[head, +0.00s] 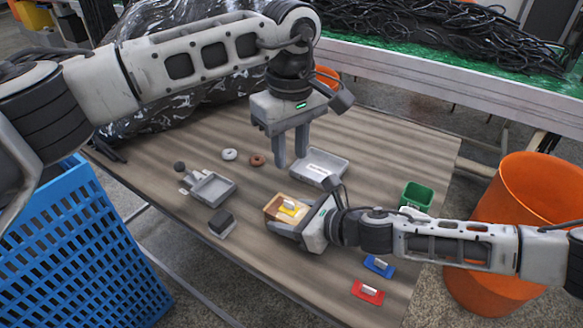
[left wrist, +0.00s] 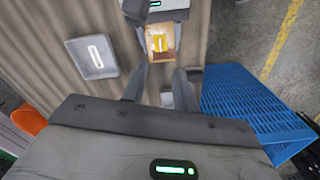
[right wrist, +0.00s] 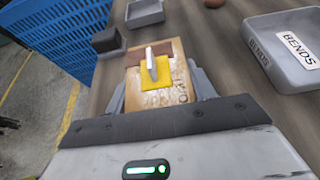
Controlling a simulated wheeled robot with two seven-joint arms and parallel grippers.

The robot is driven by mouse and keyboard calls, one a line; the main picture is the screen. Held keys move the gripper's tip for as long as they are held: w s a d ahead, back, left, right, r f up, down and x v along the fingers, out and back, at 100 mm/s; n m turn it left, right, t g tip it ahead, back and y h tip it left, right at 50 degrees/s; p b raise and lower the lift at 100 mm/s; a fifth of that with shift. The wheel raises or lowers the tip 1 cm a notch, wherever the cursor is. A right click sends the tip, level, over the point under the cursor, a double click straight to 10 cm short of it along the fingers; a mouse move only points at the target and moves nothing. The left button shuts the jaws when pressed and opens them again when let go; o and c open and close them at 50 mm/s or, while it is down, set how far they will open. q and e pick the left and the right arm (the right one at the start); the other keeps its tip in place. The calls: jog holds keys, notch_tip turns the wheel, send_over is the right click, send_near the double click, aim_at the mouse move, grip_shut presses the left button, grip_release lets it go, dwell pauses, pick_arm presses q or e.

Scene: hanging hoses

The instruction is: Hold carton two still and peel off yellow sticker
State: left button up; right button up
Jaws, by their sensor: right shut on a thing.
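A small tan-brown carton (head: 275,208) sits at the table's middle front, with a yellow sticker (head: 289,211) on its top. In the right wrist view a pale tab stands up from the yellow sticker (right wrist: 158,88); dark print beside it on the carton (right wrist: 180,108) is unclear. My right gripper (right wrist: 160,92) is shut on the carton, one finger on each side. My left gripper (head: 290,163) is open and empty, pointing down above the table behind the carton. In the left wrist view the carton (left wrist: 157,56) lies just beyond its spread fingers.
A grey tray (head: 337,166), labelled BENDS in the right wrist view, stands behind the carton. Another grey tray (head: 212,190) and a dark block (head: 222,222) lie left. Blue (head: 379,265) and red (head: 367,292) pieces and a green bin (head: 416,196) are at right.

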aim_at(289, 206)
pick_arm(q)
notch_tip(289, 206, down, 12)
jog(key=n, duration=0.3)
jog(key=shift+s+d+n, duration=0.1)
jog(key=shift+d+n, duration=0.05)
jog(key=shift+n, duration=0.25)
grip_shut()
dwell(1.0)
